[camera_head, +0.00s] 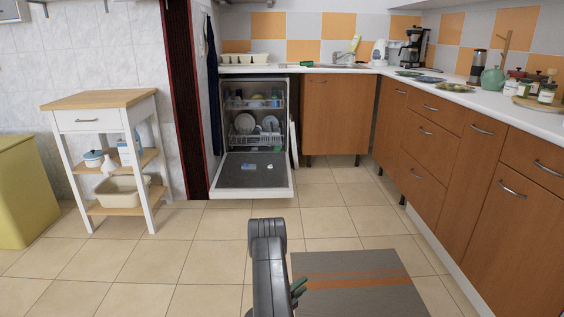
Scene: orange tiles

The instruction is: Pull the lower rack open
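The dishwasher (285,155) stands at the back with its door (254,181) folded down flat. Its lower rack (236,145) sits inside the tub, holding plates. The upper rack (252,103) above it holds several small dishes. My arm rises in the bottom middle, well in front of the door and apart from it. My gripper (298,290) seems to show partly as dark tips at the arm's right side; the rest is hidden behind the arm, and I cannot tell its opening.
A white and wooden trolley (98,99) stands left of the dishwasher, with a yellow bin (25,195) farther left. Wooden cabinets (430,145) line the right. A grey mat (350,288) lies at front right. The tiled floor (215,245) before the door is clear.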

